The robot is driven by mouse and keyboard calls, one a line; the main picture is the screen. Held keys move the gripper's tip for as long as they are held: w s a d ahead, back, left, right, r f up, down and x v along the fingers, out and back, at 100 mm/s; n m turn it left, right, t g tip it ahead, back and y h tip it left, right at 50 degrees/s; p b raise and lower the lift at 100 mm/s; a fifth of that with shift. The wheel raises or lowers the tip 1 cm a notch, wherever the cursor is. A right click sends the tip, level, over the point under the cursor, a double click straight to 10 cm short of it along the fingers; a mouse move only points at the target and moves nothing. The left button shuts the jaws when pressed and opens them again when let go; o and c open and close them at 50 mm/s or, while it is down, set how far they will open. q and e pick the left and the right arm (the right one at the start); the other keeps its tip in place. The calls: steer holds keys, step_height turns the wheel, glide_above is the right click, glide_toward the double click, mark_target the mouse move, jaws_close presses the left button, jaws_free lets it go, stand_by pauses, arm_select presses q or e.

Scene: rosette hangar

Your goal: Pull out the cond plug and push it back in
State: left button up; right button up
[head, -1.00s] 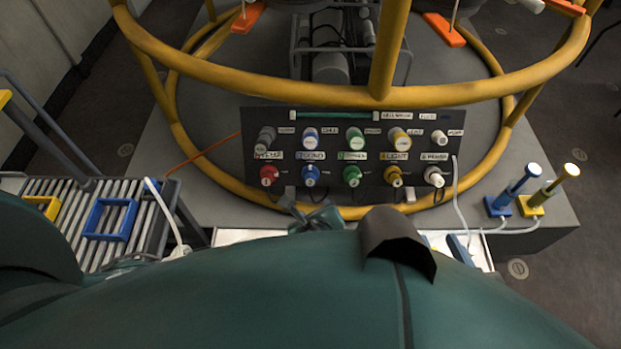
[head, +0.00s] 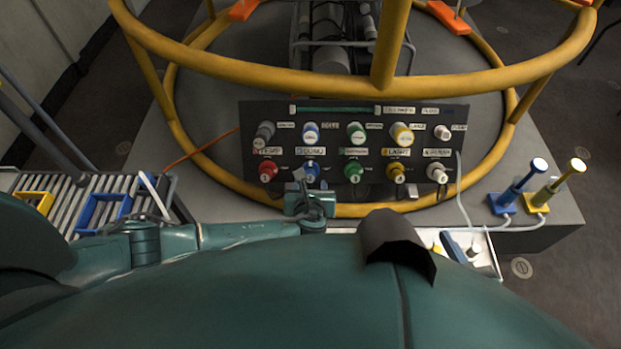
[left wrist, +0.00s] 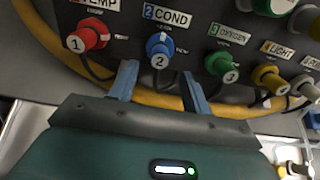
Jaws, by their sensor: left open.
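The cond plug (head: 312,168) is blue and sits in the lower row of the dark panel, under the COND label. In the left wrist view the blue cond plug (left wrist: 159,48) has a pale end marked 2 and sits in its socket with a dark cable hanging from it. My left gripper (head: 307,188) is just below and in front of it. In the left wrist view my left gripper (left wrist: 159,72) is open and empty, its fingers pointing up to either side of the plug's lower end, apart from it. My right gripper is not in view.
The red plug (left wrist: 88,35) is left of the cond plug and the green plug (left wrist: 222,65) is right of it. A yellow ring rail (head: 420,82) crosses above the panel (head: 250,115). A white tray (head: 490,262) lies at lower right, with blue and yellow handles (head: 520,185) beyond.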

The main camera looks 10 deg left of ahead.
mark_target(310, 179)
arm_select(q)
steer(key=b+x, duration=0.3)
steer(key=x, duration=0.1)
steer(key=shift+w+f, duration=0.2)
steer(key=shift+f, duration=0.05)
steer(key=shift+b+x, duration=0.4)
steer(key=shift+x, duration=0.55)
arm_select(e)
steer(key=shift+n+y, duration=0.3)
steer(key=shift+n, duration=0.6)
steer(key=shift+w+a+f, duration=0.25)
steer(key=shift+a+f, duration=0.05)
steer(key=shift+f, duration=0.45)
steer(key=shift+w+a+f, duration=0.2)
steer(key=shift+a+f, duration=0.05)
steer(key=shift+f, duration=0.45)
steer(key=shift+w+a+f, duration=0.25)
steer(key=shift+a+f, duration=0.05)
steer(key=shift+f, duration=0.45)
arm_select(q)
steer(key=shift+r+p, duration=0.15)
steer(key=shift+p, duration=0.35)
arm_select(e)
steer(key=shift+r, duration=0.5)
arm_select(q)
steer(key=shift+c, duration=0.2)
jaws_close()
arm_select(e)
steer(key=shift+f, duration=0.15)
